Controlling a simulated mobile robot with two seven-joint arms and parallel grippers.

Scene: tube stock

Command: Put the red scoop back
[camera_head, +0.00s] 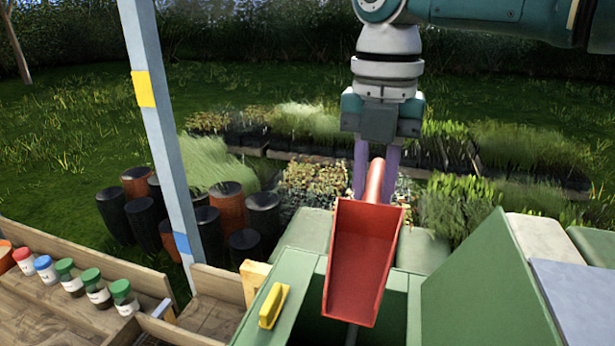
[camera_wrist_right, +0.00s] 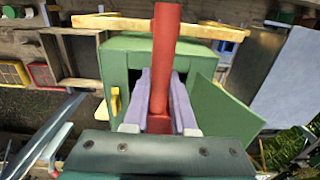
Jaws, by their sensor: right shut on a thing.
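My right gripper (camera_head: 376,188) comes down from the top in the head view, its pale purple fingers shut on the handle of the red scoop (camera_head: 362,262). The scoop's tray hangs low and faces the camera, with the handle up. The scoop handle (camera_wrist_right: 166,55) also shows between the fingers in the right wrist view. Scoop and gripper are over a green box (camera_head: 292,318); I cannot tell whether the scoop touches it. The box has an open green panel (camera_head: 490,295) at the right. My left gripper is not in view.
A yellow handle (camera_head: 273,305) is on the green box's left panel. Several small lidded jars (camera_head: 66,277) stand on a wooden bench at the left. A blue-grey post (camera_head: 165,130) rises left of the box. Dark and orange pots (camera_head: 230,206) and plants stand behind.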

